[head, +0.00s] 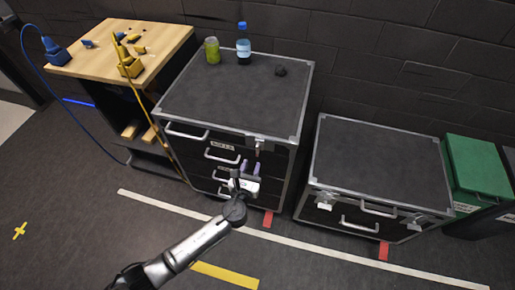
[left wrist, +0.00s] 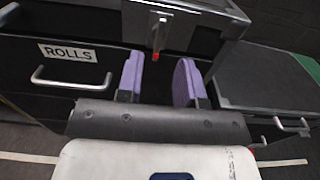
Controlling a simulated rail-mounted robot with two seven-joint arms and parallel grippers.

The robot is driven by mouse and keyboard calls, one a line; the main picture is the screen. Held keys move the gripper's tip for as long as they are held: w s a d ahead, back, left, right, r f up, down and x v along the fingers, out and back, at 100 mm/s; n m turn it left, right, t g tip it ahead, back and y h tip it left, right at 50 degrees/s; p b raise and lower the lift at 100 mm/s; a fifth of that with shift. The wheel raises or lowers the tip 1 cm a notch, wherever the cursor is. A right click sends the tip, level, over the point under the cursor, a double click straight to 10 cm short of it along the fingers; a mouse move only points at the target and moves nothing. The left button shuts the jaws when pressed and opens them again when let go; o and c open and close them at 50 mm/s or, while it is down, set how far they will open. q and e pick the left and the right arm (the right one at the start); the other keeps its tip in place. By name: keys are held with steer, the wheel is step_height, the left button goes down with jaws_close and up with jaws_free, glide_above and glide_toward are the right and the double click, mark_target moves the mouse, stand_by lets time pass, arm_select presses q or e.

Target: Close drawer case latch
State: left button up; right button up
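The black drawer case (head: 240,92) with metal edges stands in the middle of the head view. Its metal latch (head: 260,144) is at the upper right of the front. In the left wrist view the latch (left wrist: 160,25) has a red-tipped part hanging down; I cannot tell whether it is fastened. My left gripper (head: 250,168), with purple finger pads, is in front of the case, below the latch. In the left wrist view the gripper (left wrist: 158,80) is open and empty, the red tip showing above the gap between its fingers. My right gripper is not in view.
A can (head: 212,50), a bottle (head: 243,45) and a small dark object (head: 281,71) stand on the case. A lower latched case (head: 375,155) and a green bin (head: 475,165) are right. A wooden workbench (head: 165,38) is left.

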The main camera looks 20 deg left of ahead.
mark_target(257, 150)
arm_select(q)
steer(key=w, duration=0.3)
steer(key=w+b, duration=0.1)
steer(key=w, duration=0.2)
steer(key=shift+w+a, duration=0.2)
steer(key=shift+w, duration=0.2)
steer(key=shift+w+b, duration=0.3)
steer(key=shift+w, duration=0.5)
steer(key=shift+a, duration=0.1)
jaws_close()
